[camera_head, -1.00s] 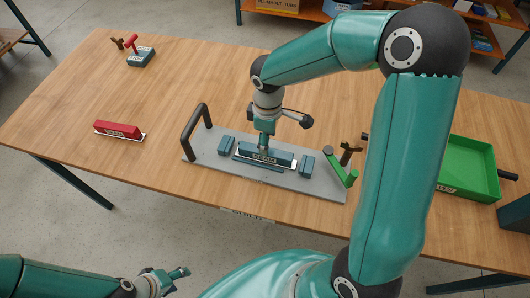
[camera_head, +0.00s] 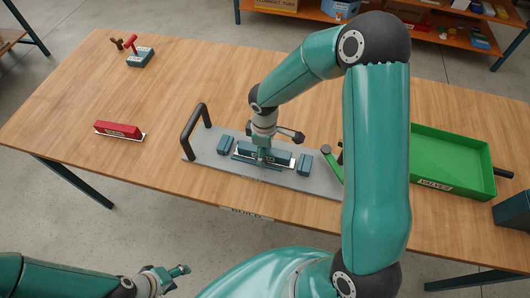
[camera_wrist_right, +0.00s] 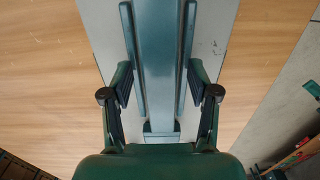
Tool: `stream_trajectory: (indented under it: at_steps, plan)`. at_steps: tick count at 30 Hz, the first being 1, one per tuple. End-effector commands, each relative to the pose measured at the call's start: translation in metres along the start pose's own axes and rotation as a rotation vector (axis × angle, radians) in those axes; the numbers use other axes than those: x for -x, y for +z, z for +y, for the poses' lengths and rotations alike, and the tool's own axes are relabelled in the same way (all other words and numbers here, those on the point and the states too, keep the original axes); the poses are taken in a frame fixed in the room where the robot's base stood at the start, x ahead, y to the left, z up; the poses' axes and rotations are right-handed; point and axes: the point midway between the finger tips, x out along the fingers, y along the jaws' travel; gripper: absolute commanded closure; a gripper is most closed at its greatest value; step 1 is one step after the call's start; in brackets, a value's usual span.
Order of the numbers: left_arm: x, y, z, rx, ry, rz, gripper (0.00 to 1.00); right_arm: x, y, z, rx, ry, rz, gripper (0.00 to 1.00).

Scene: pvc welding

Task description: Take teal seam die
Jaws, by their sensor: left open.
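The teal seam die (camera_head: 276,156) is a long block on the grey plate (camera_head: 205,148), between two small teal blocks. My right gripper (camera_head: 262,152) is over it and hides part of its label. In the right wrist view, the die (camera_wrist_right: 160,70) runs between my right gripper's fingers (camera_wrist_right: 160,100). These fingers are apart, with a gap to the die on each side. My left gripper (camera_head: 178,271) is open and empty at the bottom left, in front of the table.
A red seam die (camera_head: 119,130) lies at the left. A small teal block with a red handle (camera_head: 139,57) is at the back left. A green tray (camera_head: 455,165) is at the right. The table's left half is mostly clear.

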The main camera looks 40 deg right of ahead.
Motion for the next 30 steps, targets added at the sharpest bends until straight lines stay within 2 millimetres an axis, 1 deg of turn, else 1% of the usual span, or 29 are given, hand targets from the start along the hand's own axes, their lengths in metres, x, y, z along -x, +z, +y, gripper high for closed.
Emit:
stream_trajectory:
  at_steps: [1, 10, 25, 30]
  plan:
    - [-0.0001, 0.0001, 0.0, 0.0, 0.0, 0.0, 0.48, 0.0001, -0.0001, -0.0001, 0.0, 0.0, 0.0, 0.5]
    - [-0.0001, 0.0001, 0.0, 0.0, 0.0, 0.0, 0.48, 0.0005, -0.0002, 0.0, 0.0, 0.0, 0.0, 1.0]
    - [0.0002, 0.0, 0.0001, 0.0, 0.0, 0.0, 0.48, 0.0022, -0.0006, 0.0006, 0.0, 0.002, 0.001, 1.0]
    - [0.0, 0.0, 0.0, 0.0, 0.0, 0.0, 0.48, 0.0088, -0.0006, 0.0011, -0.001, 0.004, 0.001, 1.0]
